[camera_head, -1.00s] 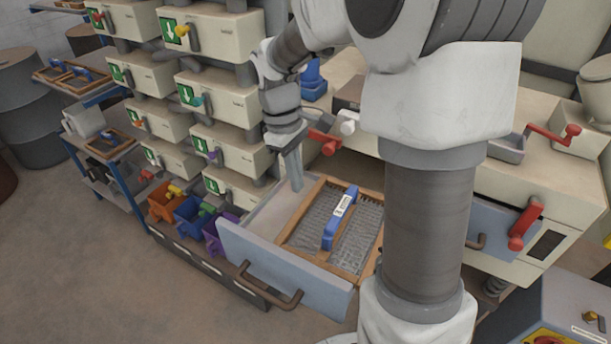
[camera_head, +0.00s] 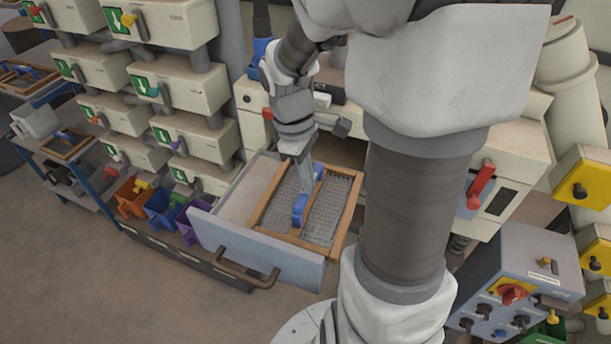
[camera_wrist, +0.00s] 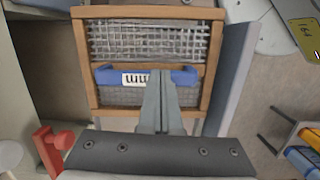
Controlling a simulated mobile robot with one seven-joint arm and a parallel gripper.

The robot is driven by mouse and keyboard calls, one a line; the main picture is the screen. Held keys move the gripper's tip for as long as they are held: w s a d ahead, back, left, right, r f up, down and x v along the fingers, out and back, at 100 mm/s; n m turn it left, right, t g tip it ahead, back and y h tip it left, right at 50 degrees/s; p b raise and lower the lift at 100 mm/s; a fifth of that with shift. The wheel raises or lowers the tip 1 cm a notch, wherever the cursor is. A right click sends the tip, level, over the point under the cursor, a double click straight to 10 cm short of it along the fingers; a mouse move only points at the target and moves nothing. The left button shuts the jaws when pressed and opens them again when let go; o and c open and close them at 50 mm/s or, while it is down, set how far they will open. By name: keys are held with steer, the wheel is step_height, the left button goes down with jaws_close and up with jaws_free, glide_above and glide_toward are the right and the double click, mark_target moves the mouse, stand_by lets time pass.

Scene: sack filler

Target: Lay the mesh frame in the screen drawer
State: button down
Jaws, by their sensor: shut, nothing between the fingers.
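The mesh frame (camera_head: 335,218), a wooden frame with grey wire mesh and a blue handle (camera_head: 300,211), lies in the right part of the pulled-out screen drawer (camera_head: 243,243). I cannot tell whether it lies fully flat on the drawer floor. My gripper (camera_head: 306,190) is shut and empty, pointing down over the handle and hiding its middle. In the wrist view, the closed fingers (camera_wrist: 160,78) overlap the handle (camera_wrist: 184,76) with its white label, near the middle of the frame (camera_wrist: 80,45). Whether they touch it is unclear.
Left stand several cream bin units (camera_head: 175,80) with orange, blue and purple buckets (camera_head: 162,208) below. A blue rack (camera_head: 85,180) holds other wooden frames. A red lever (camera_head: 481,185) and a control box (camera_head: 520,285) are at right. Floor before the drawer is clear.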

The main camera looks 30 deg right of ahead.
steer(key=shift+s+a+f, duration=0.15)
steer(key=shift+s+f, duration=0.05)
steer(key=shift+f, duration=0.2)
glide_above(279, 198)
steer(key=shift+r, duration=0.35)
steer(key=shift+w+r+p, duration=0.25)
steer(key=shift+r+p, duration=0.1)
steer(key=shift+p, duration=0.25)
steer(key=shift+s, duration=0.1)
steer(key=w+a+b, duration=0.2)
steer(key=w+a, duration=0.5)
steer(key=w, duration=0.2)
steer(key=shift+w, duration=0.3)
